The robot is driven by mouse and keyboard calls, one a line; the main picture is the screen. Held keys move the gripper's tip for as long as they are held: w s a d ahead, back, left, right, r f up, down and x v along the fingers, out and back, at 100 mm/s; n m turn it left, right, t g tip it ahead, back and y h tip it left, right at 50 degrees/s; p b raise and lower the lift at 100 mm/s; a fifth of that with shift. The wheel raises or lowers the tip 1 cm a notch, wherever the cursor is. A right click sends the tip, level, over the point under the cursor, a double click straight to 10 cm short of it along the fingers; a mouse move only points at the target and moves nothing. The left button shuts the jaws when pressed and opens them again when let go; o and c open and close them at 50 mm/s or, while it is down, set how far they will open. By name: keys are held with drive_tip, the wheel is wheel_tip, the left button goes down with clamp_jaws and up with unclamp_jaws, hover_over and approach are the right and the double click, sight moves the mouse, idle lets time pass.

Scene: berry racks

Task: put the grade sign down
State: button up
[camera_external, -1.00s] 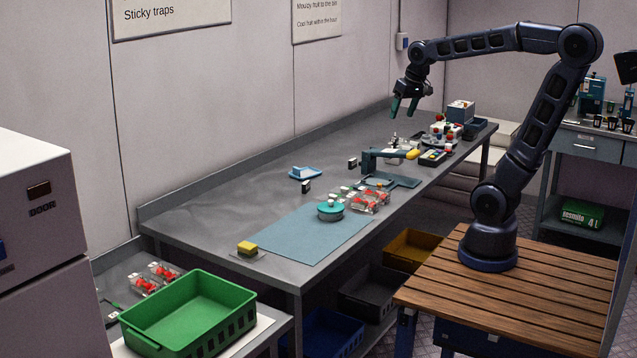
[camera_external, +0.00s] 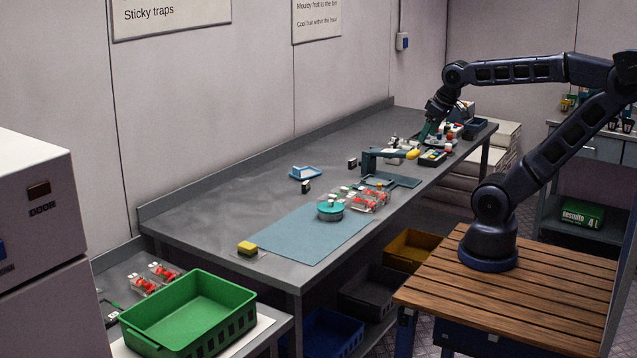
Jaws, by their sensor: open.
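My gripper (camera_external: 428,131) is at the far right end of the grey bench, low among the small items there, with its teal fingers pointing down. It is open, and I see nothing held between the fingers. Two small dark upright pieces with pale faces, which look like signs, stand on the bench: one (camera_external: 353,163) near the middle and one (camera_external: 306,187) closer to the camera. I cannot tell which, if either, is the grade sign. The gripper is apart from both. The fingertips are partly lost against the clutter.
A teal round scale-like object (camera_external: 330,211) and clear punnets of red fruit (camera_external: 370,200) are by the blue mat (camera_external: 310,238). A blue-white tray (camera_external: 305,173) lies behind.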

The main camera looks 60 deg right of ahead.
drive_tip(key=w+d+r+m+g, duration=0.15)
drive_tip(key=w+d, duration=0.25)
drive_tip(key=w, duration=0.4)
drive_tip(key=w+d+r+m+y, duration=0.1)
drive_tip(key=w+d+r+m, duration=0.15)
drive_tip(key=w, duration=0.45)
drive_tip(key=w+d+r+m+g, duration=0.1)
drive_tip(key=w+d+r+m, duration=0.2)
drive_tip(key=w, duration=0.5)
drive_tip(key=w+d+f+m+g+y, duration=0.1)
drive_tip(key=w+d+f+m, duration=0.4)
drive_tip(key=w+d, duration=0.85)
drive_tip(key=w+d+f+m+g+y, duration=0.1)
drive_tip(key=w+d+f+m, duration=0.3)
drive_tip(key=d+f, duration=0.85)
drive_tip(key=w+d+f+m+y, duration=0.2)
drive_tip(key=w+d+f, duration=0.4)
drive_tip(key=d+f, duration=0.6)
drive_tip(key=shift+h, duration=0.3)
drive_tip(key=x, duration=0.6)
drive_tip(key=s+x, duration=0.1)
drive_tip(key=x, duration=0.2)
drive_tip(key=shift+f, duration=0.1)
drive_tip(key=c, duration=1.1)
drive_tip(key=shift+c, duration=0.2)
